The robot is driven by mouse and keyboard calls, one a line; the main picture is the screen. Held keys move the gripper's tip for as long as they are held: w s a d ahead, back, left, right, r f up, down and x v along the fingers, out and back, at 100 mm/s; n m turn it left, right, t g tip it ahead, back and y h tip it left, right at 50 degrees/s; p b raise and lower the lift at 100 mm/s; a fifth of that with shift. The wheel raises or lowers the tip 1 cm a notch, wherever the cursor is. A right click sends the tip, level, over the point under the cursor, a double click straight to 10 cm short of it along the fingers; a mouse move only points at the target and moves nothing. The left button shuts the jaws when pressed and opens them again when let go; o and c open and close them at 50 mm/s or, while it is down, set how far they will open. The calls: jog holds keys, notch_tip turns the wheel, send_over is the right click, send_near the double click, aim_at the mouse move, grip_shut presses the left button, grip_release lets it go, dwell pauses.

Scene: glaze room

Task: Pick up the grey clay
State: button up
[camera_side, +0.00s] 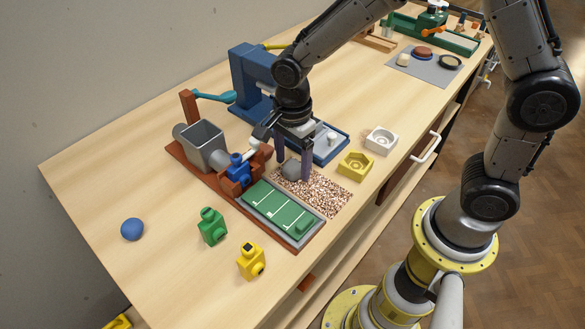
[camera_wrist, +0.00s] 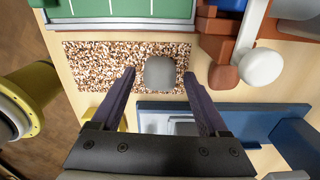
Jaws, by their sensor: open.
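The grey clay (camera_side: 293,169) is a rounded lump on a speckled brown-and-white mat (camera_side: 328,195). In the wrist view the clay (camera_wrist: 160,73) lies between the two fingers, near their tips, with gaps on both sides. My gripper (camera_side: 293,168) is open and low over the mat, its fingers pointing down on either side of the clay. In the wrist view my gripper (camera_wrist: 159,74) holds nothing. One finger partly covers the mat in the side view.
A rust-coloured press with a grey hopper (camera_side: 205,146) and green board (camera_side: 278,209) stands beside the mat. A blue machine (camera_side: 252,80) is behind. Yellow (camera_side: 355,165) and white (camera_side: 381,140) moulds sit right.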

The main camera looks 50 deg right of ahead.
grip_shut()
jog(key=shift+r, duration=0.1)
dwell(0.3)
